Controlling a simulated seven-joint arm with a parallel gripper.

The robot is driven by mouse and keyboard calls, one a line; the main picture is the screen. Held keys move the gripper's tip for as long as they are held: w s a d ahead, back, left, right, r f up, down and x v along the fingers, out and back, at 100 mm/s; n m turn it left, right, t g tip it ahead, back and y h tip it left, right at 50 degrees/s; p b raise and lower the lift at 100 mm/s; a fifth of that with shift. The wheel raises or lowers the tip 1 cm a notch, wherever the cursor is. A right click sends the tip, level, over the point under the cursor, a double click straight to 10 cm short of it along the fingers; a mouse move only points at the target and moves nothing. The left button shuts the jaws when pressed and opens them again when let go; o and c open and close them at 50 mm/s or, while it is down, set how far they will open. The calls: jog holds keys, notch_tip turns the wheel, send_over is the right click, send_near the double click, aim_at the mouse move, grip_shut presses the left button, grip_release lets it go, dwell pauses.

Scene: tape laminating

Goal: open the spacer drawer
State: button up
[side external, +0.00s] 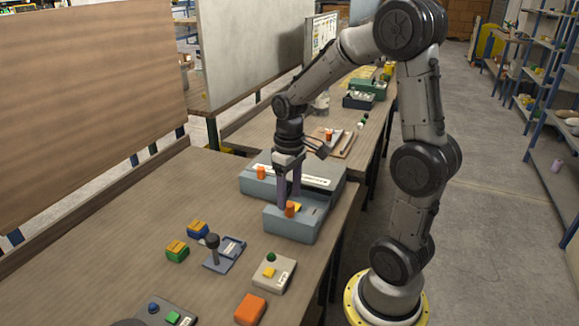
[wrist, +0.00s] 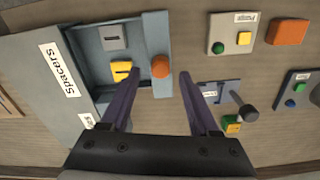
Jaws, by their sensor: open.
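The grey-blue spacer cabinet (side external: 255,186) stands on the bench, and its "Spacers" label (wrist: 60,70) shows in the wrist view. The spacer drawer (side external: 290,231) stands out from the cabinet; in the wrist view its tray (wrist: 98,62) shows a yellow piece (wrist: 122,70) and a grey piece (wrist: 113,38). The orange drawer knob (side external: 290,208) is at its front edge, also in the wrist view (wrist: 160,67). My gripper (wrist: 160,75) is open, with its purple fingers on either side of the knob and gaps beside it.
A second orange knob (side external: 261,173) is on the cabinet's left part. A lever fixture (side external: 222,253), a button box (side external: 272,272) and an orange block (side external: 250,309) stand in front. Green (side external: 177,252) and blue (side external: 197,229) blocks are at left.

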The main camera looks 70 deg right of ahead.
notch_tip(320, 180, up, 12)
dwell(0.4)
jog(key=shift+f, duration=0.1)
jog(key=s+a+r+n+t, duration=0.3)
jog(key=s+a, duration=0.2)
jog(key=a, duration=0.4)
jog(key=s+a+f+t, duration=0.2)
jog(key=s+a+f, duration=0.1)
jog(key=s+f, duration=0.1)
jog(key=shift+s+a+f+m+t, duration=0.3)
jog(key=shift+s+m, duration=0.1)
jog(key=shift+s, duration=0.4)
jog(key=shift+r, duration=0.1)
